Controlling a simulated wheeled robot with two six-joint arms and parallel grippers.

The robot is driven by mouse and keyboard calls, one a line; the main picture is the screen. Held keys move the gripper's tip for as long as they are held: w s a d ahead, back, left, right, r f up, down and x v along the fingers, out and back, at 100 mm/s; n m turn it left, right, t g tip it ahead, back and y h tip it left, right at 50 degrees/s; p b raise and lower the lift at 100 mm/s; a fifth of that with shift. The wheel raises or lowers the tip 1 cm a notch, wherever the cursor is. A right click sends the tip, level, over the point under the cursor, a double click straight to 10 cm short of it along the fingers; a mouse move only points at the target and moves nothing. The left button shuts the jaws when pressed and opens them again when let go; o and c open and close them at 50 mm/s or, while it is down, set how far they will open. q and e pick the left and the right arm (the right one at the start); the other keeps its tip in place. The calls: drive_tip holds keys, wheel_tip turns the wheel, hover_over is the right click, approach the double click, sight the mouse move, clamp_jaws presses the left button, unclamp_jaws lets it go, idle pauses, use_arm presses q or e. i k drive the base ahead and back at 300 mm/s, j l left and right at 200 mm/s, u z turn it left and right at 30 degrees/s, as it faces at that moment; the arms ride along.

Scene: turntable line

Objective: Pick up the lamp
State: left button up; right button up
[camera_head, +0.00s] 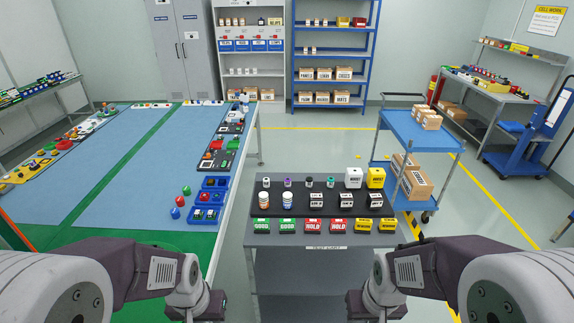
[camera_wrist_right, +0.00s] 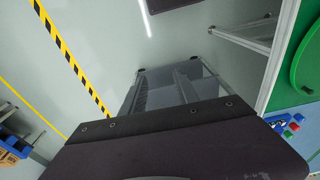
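I cannot single out a lamp for certain. Small red (camera_head: 187,190), blue (camera_head: 181,200) and green (camera_head: 175,212) knob-like pieces stand at the right edge of the turntable table; they are too small to identify as lamps. My left gripper (camera_head: 208,304) is low at the bottom of the head view, left of the grey bench. My right gripper (camera_head: 362,304) is low at the bench's front right. Both point down, apart from the small pieces, and nothing shows held. Their fingertips are mostly hidden. A dark plate of my right wrist fills the bottom of the right wrist view.
The grey bench (camera_head: 325,263) carries a black tiered rack (camera_head: 335,208) with bottles, boxes and GOOD and HOLD blocks. A blue cart (camera_head: 415,135) with cartons stands right. Floor is free between table and bench.

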sight(287, 197)
drive_tip(key=i+l+u, duration=0.2)
drive_tip(key=i, duration=0.45)
drive_tip(key=i+u, duration=0.15)
drive_tip(key=i, duration=0.45)
